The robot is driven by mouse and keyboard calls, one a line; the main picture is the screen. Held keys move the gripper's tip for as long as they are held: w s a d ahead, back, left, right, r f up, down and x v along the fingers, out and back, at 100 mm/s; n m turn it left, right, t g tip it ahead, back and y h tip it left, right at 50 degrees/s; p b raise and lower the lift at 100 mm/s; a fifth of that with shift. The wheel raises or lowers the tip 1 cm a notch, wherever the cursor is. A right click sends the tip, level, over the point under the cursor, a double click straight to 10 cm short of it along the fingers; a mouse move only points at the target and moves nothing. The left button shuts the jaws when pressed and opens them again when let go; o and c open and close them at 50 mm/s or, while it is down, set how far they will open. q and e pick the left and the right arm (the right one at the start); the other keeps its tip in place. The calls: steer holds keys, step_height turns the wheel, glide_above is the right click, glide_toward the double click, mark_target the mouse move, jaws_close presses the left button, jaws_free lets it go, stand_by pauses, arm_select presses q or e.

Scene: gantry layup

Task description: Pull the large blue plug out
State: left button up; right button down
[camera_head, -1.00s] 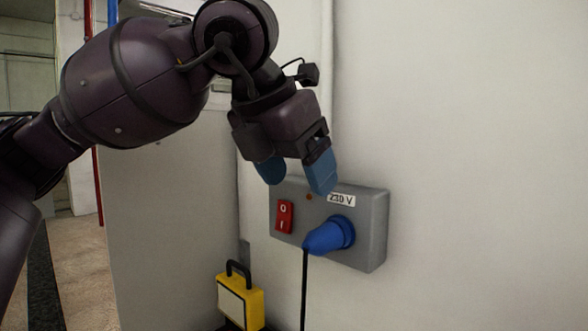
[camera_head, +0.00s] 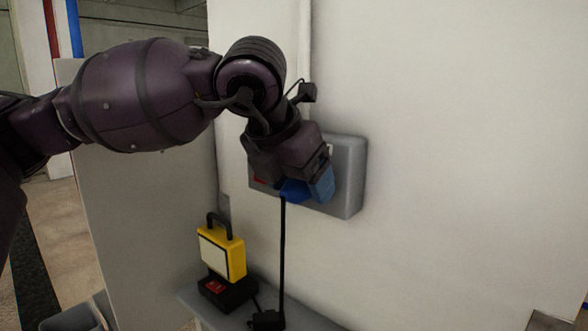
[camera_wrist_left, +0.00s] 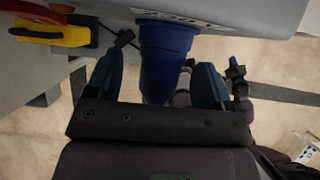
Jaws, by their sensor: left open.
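The large blue plug (camera_head: 293,190) sits in the grey socket box (camera_head: 350,176) on the wall, mostly hidden behind my left gripper in the head view. In the left wrist view the plug (camera_wrist_left: 165,60) stands between the two blue fingers of my left gripper (camera_wrist_left: 157,78), with a gap on each side. The gripper (camera_head: 308,187) is open around the plug. A black cable (camera_head: 282,250) hangs down from the plug.
The wall to the right is clear.

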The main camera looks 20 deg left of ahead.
arm_select(q)
steer(key=c, duration=1.1)
steer(key=shift+c, duration=0.2)
steer(key=shift+s+a, duration=0.15)
steer(key=shift+s, duration=0.25)
steer(key=shift+s+a, duration=0.1)
steer(key=shift+s, duration=0.25)
steer(key=shift+s+a, duration=0.2)
steer(key=shift+s, duration=0.35)
steer(key=shift+s+a+b, duration=0.25)
steer(key=shift+s+a, duration=0.05)
steer(key=shift+s, duration=0.55)
steer(key=shift+s+a+b, duration=0.2)
steer(key=shift+s+a, duration=0.1)
steer(key=shift+s, duration=0.5)
